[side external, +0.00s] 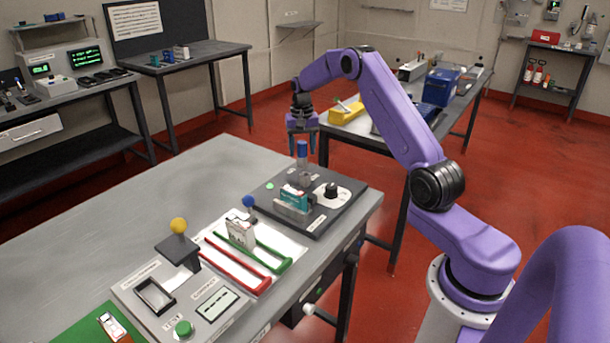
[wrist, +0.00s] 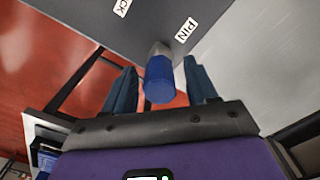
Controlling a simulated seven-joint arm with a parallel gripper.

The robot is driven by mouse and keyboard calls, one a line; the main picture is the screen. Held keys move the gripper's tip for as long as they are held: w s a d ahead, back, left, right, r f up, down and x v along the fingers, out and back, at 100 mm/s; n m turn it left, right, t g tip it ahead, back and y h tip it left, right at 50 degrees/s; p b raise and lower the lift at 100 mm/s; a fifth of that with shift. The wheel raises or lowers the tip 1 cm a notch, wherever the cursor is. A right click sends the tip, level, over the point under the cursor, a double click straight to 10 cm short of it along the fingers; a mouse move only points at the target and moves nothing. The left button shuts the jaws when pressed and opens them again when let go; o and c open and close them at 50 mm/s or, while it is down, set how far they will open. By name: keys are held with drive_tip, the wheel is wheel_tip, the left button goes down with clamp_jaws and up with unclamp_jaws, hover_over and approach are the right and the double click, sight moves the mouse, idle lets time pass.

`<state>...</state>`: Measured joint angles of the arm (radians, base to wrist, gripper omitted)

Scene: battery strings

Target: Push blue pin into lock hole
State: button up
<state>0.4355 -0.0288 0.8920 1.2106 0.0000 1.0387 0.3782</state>
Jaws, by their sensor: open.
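The blue pin (side external: 302,148) stands upright on a dark board (side external: 345,208) at the far corner of the table. It has a blue cap over a grey metal shaft. My gripper (side external: 302,145) is above it, pointing down, with the fingers on either side of the cap. In the wrist view the blue cap (wrist: 160,82) lies between the two open blue fingers (wrist: 162,85), with a gap at each side. A label "PIN" is on the board beside it. A second label is partly cut off and reads "CK". The lock hole cannot be made out.
On the board are a teal block (side external: 295,197) in a holder and a black knob (side external: 331,189). Nearby are a blue ball handle (side external: 248,201), red and green rails (side external: 237,264), and a yellow ball lever (side external: 178,225). The table's far left surface is clear.

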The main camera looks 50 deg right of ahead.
drive_tip(key=shift+c, duration=0.3)
clamp_jaws()
drive_tip(key=shift+r, duration=2.5)
drive_tip(key=shift+r, duration=2.45)
drive_tip(key=shift+a, duration=0.1)
drive_tip(key=shift+s+a, duration=0.2)
drive_tip(key=shift+a, duration=0.1)
drive_tip(key=s+a, duration=0.6)
drive_tip(key=a, duration=0.1)
drive_tip(key=shift+s+a+r, duration=0.15)
drive_tip(key=shift+s+r, duration=0.15)
drive_tip(key=shift+r, duration=0.05)
